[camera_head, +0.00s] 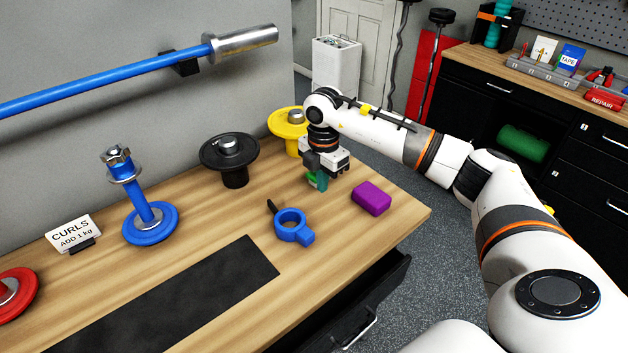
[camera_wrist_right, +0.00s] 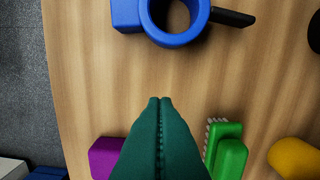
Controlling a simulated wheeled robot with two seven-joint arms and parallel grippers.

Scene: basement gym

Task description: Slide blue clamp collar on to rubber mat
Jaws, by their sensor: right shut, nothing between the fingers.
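The blue clamp collar (camera_head: 291,226) lies flat on the wooden bench, with its black lever pointing to the back left. It is to the right of the black rubber mat (camera_head: 165,305) and apart from it. The collar also shows at the top of the right wrist view (camera_wrist_right: 180,32). My right gripper (camera_head: 321,186) has dark green fingers pressed together. It points down over the bench behind the collar, apart from it, and its fingers (camera_wrist_right: 160,101) hold nothing. My left gripper is not in view.
A purple block (camera_head: 371,198) lies right of the collar. A green brush (camera_wrist_right: 229,155) lies beside my fingers. Black (camera_head: 231,160), yellow (camera_head: 284,128) and blue (camera_head: 150,223) weight pieces stand behind. The wood between collar and mat is clear.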

